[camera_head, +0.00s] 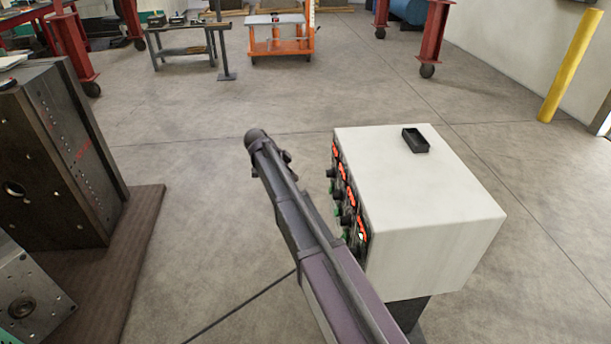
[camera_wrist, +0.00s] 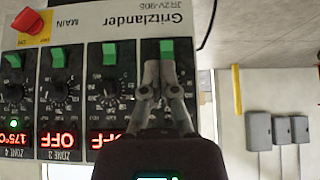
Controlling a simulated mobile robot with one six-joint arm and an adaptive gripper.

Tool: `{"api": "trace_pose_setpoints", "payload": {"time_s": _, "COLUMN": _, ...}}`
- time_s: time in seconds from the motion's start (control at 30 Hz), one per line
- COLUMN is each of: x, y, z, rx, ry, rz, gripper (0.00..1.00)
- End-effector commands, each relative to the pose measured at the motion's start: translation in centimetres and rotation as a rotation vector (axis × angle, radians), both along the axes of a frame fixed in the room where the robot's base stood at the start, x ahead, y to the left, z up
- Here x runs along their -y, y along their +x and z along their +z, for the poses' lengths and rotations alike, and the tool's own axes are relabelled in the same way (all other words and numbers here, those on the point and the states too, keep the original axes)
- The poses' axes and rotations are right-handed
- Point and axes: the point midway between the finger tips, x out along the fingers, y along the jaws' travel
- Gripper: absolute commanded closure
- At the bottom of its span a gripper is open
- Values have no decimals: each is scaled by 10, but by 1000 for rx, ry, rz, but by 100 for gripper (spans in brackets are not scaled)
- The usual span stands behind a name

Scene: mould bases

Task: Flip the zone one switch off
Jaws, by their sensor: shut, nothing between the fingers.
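The white controller box (camera_head: 425,215) stands right of my arm in the head view, its control panel facing left. In the wrist view the panel appears upside down, with a row of green switches above knobs and displays. The rightmost green switch (camera_wrist: 167,47) fits zone one by the label order; its own label and display are hidden behind my gripper. My gripper (camera_wrist: 161,70) is shut and empty, its fingertips just below that switch in the picture. I cannot tell whether they touch it or which way it is set. In the head view I cannot make out the gripper.
The zone 4 display (camera_wrist: 16,140) reads 175°C; the zone 3 display (camera_wrist: 59,141) reads OFF. A red main knob (camera_wrist: 28,21) sits at the panel's corner. A black tray (camera_head: 421,147) lies on the box.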

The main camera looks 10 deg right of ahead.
Motion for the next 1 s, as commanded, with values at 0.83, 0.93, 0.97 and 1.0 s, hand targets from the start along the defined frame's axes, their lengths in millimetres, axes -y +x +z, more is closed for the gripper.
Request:
{"api": "trace_pose_setpoints", "payload": {"time_s": 0.83, "x": -12, "y": 0, "z": 8, "rx": 0, "ry": 0, "rz": -2, "gripper": 100}}
{"api": "trace_pose_setpoints", "payload": {"time_s": 0.93, "x": -12, "y": 0, "z": 8, "rx": 0, "ry": 0, "rz": -2, "gripper": 100}}
{"api": "trace_pose_setpoints", "payload": {"time_s": 0.97, "x": -11, "y": 0, "z": 8, "rx": 0, "ry": 0, "rz": -2, "gripper": 100}}
{"api": "trace_pose_setpoints", "payload": {"time_s": 1.0, "x": -11, "y": 0, "z": 8, "rx": 0, "ry": 0, "rz": -2, "gripper": 100}}
